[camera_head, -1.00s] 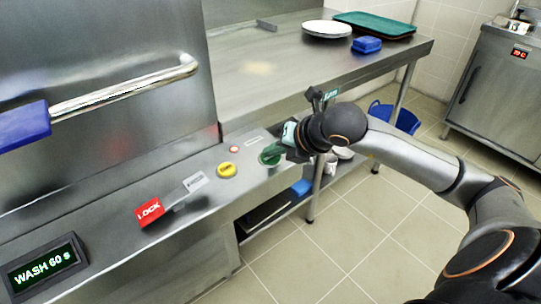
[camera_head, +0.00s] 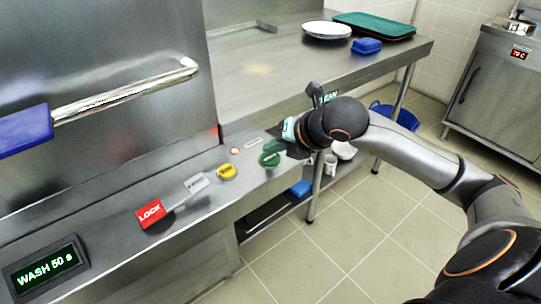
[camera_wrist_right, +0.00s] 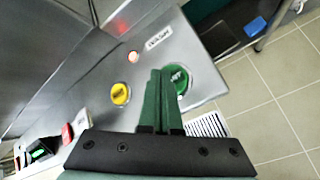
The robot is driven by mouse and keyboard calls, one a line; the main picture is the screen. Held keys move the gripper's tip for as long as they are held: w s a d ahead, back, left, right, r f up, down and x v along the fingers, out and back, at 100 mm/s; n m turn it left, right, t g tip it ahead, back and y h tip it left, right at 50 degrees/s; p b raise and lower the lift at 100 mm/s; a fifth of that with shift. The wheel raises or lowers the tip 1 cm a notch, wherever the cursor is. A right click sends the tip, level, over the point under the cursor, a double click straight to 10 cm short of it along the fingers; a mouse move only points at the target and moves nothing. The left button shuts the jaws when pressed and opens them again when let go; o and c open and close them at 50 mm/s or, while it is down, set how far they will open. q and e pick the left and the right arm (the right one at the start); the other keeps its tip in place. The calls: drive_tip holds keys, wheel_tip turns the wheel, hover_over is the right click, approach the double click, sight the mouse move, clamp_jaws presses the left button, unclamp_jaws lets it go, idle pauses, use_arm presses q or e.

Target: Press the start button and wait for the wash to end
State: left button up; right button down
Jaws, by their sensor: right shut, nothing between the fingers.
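The green round button (camera_head: 269,159) is at the right end of the steel control ledge; it also shows in the wrist view (camera_wrist_right: 181,78). My right gripper (camera_head: 281,139) is shut and empty, its green fingers just above and behind the button in the head view. In the wrist view the fingertips (camera_wrist_right: 160,73) overlap the button's left edge; I cannot tell if they touch it. The display (camera_head: 46,269) at lower left reads WASH 50 s. A small red lamp (camera_head: 235,150) is lit near the yellow button (camera_head: 227,172). My left gripper is out of view.
The machine's closed steel hood has a bar handle (camera_head: 125,95) with a blue grip. A red LOCK tag (camera_head: 151,213) stands on the ledge. A steel table (camera_head: 290,80) holds a plate stack (camera_head: 327,30), blue block (camera_head: 367,46) and green tray (camera_head: 375,25).

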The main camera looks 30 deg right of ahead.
sight(273, 161)
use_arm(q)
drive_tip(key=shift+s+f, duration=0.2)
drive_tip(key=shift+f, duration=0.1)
use_arm(e)
drive_tip(key=shift+r+p, duration=0.55)
drive_tip(key=shift+r, duration=0.2)
drive_tip(key=shift+r+p, duration=1.15)
drive_tip(key=shift+r, duration=0.65)
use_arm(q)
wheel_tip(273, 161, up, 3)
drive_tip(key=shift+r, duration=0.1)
